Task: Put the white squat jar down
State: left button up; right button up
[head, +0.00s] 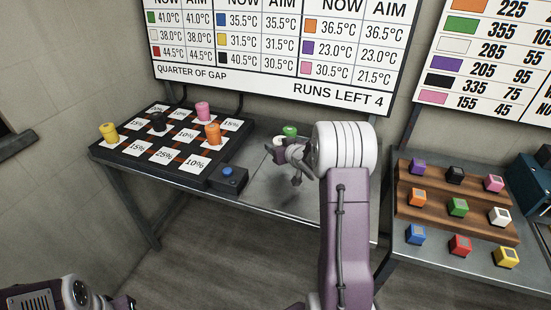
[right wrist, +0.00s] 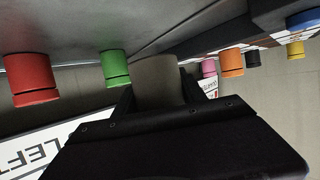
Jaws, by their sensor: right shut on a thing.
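The white squat jar (right wrist: 158,80) is between the fingers of my right gripper (right wrist: 160,95), greyish in shadow in the right wrist view. In the head view the jar (head: 278,141) shows only as a small pale patch at my right gripper (head: 282,146), over the metal table. The gripper is shut on it. I cannot tell whether its base touches the table. A green jar (head: 290,130) stands just behind it, and also shows in the right wrist view (right wrist: 115,68).
A black board (head: 128,158) with percent cards holds yellow, black, pink and orange jars. A blue button box (head: 229,181) sits at its right. Coloured cubes fill a wooden stepped rack (head: 430,192) at right. Bare table (head: 262,192) lies in front.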

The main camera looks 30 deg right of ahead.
jog(key=x, duration=0.2)
jog(key=shift+w+f, duration=0.2)
notch_tip(320, 180, down, 4)
jog(key=shift+f+b, duration=0.1)
jog(key=shift+b, duration=0.7)
jog(key=o, duration=1.5)
